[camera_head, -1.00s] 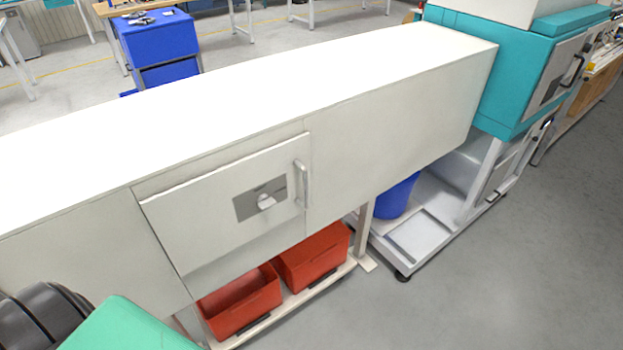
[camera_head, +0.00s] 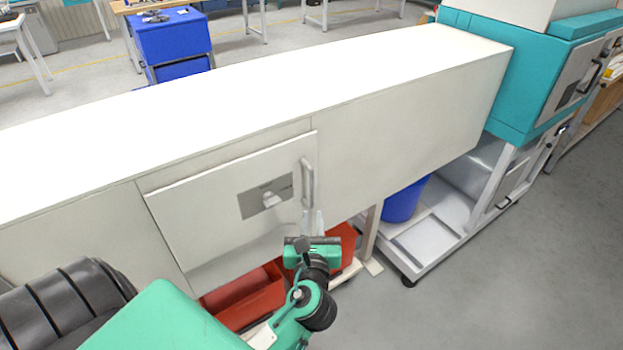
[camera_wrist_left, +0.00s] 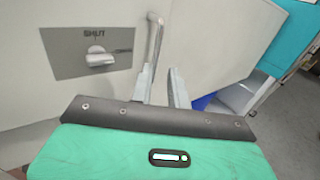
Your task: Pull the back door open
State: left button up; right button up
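A white door (camera_head: 205,215) is set in the side of the long white cabinet (camera_head: 410,125). It has a vertical bar handle (camera_head: 308,183) near its right edge and a grey plate (camera_head: 265,197) with a knob. In the left wrist view, the plate (camera_wrist_left: 88,50) reads SHUT. My left gripper (camera_head: 313,222) is just below the handle in the head view. In the left wrist view, its two fingers (camera_wrist_left: 162,85) are apart with nothing between them. The handle (camera_wrist_left: 155,38) shows beyond them, near the left finger. My right gripper is not in view.
Red bins (camera_head: 245,298) stand on a low shelf under the cabinet, partly behind my left arm. A blue bin (camera_head: 404,202) and a teal machine (camera_head: 515,85) with a handled door stand to the right. Grey floor (camera_head: 500,280) at the lower right is clear.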

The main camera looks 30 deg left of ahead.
aim_at(312, 180)
pick_arm(q)
jog(key=p+x, duration=0.1)
jog(key=x, duration=0.3)
jog(key=p+x, duration=0.1)
jog(key=x, duration=0.3)
jog(key=r+p+x, duration=0.1)
jog(key=x, duration=0.3)
jog(key=shift+a, duration=0.25)
jog(key=shift+x, duration=0.75)
jog(key=shift+c, duration=0.5)
grip_shut()
